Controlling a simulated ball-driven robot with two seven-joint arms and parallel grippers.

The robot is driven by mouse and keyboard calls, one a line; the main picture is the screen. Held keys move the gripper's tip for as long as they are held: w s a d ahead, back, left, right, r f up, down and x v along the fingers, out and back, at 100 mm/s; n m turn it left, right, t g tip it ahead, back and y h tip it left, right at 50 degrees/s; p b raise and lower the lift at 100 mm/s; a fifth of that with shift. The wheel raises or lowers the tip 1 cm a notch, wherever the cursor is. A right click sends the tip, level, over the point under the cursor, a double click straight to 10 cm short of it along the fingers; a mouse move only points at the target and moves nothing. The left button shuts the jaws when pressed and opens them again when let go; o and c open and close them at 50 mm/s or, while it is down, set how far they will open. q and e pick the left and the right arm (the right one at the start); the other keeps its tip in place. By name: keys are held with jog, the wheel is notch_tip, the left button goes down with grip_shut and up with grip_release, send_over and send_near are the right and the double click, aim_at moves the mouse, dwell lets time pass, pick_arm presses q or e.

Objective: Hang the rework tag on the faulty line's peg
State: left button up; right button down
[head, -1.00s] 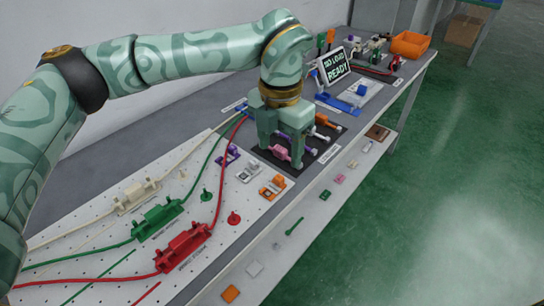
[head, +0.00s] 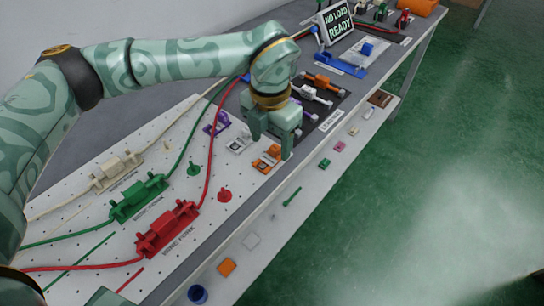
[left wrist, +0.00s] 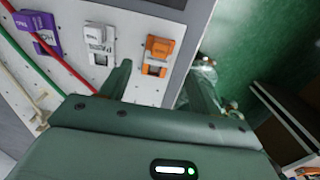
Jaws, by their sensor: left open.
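My left gripper (head: 271,148) is open just above the orange tag (head: 268,160), which lies in its holder at the board's near edge. In the left wrist view the orange tag (left wrist: 160,48) shows between the spread fingers (left wrist: 160,82), with no clear contact. A red peg (head: 225,195), a green peg (head: 194,170) and a cream peg (head: 167,146) stand by the red, green and cream line fixtures.
The red (head: 168,230), green (head: 139,198) and cream (head: 118,172) fixtures carry cables. A dark pad with levers (head: 318,92) lies behind my gripper. A screen (head: 338,22) reads "NO LOAD READY". Small pieces line the lower front ledge (head: 250,241).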

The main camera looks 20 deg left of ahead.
aim_at(269, 159)
pick_arm(q)
jog(key=f, duration=0.1)
jog(key=f+b, duration=0.1)
jog(key=f, duration=0.1)
jog(key=f+b, duration=0.1)
jog(key=shift+w+a+f, duration=0.15)
jog(key=shift+a+f, duration=0.1)
jog(key=shift+f, duration=0.1)
jog(key=shift+r, duration=0.15)
jog(key=c, duration=1.1)
pick_arm(e)
jog(key=shift+s+f, duration=0.3)
jog(key=shift+f, duration=0.2)
jog(key=shift+s+f, duration=0.25)
jog(key=shift+f, duration=0.2)
pick_arm(q)
jog(key=shift+o, duration=0.2)
jog(key=shift+r, duration=0.1)
